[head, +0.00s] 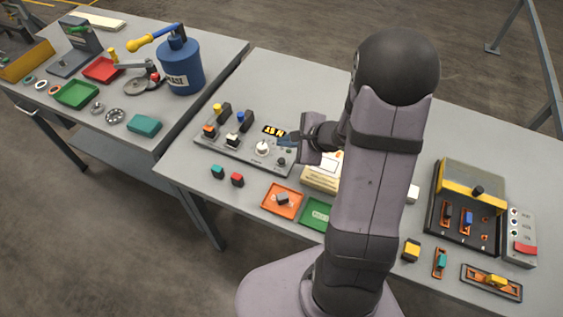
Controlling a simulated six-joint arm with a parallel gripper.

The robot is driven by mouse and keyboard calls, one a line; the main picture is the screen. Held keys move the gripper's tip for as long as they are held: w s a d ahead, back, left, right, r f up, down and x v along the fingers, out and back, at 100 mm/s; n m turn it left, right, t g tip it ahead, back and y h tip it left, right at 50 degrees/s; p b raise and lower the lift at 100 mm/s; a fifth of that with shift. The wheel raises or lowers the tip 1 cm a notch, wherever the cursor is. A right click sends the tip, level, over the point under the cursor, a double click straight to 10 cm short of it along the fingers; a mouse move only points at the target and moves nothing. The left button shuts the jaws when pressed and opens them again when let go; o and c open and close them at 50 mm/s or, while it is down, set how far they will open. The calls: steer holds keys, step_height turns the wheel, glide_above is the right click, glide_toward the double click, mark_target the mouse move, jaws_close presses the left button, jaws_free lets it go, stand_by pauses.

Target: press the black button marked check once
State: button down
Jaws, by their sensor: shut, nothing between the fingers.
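My gripper (287,139) reaches in from the right, shut and empty, over the panel's right end near the display. Its tips appear above and beyond the black button in the picture; I cannot tell their height.
Teal (217,172) and red (237,180) blocks lie in front of the panel. An orange tray (270,207) and a green tray (310,220) stand to its front right. A cream box (318,180) is beside the panel. A black fixture (440,228) stands far right.

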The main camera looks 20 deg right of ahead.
step_height(320, 180, down, 5)
steer(key=b, duration=0.3)
steer(key=shift+r, duration=0.15)
steer(key=shift+f+b, duration=0.6)
steer(key=shift+b, duration=0.2)
steer(key=shift+f+b, duration=0.8)
steer(key=shift+b, duration=0.45)
stand_by(1.9)
steer(key=shift+r, duration=0.1)
stand_by(0.3)
steer(key=shift+r+p, duration=0.55)
steer(key=shift+r, duration=0.2)
steer(key=shift+r, duration=0.15)
steer(key=shift+r+p, duration=1.85)
steer(key=shift+r, duration=0.55)
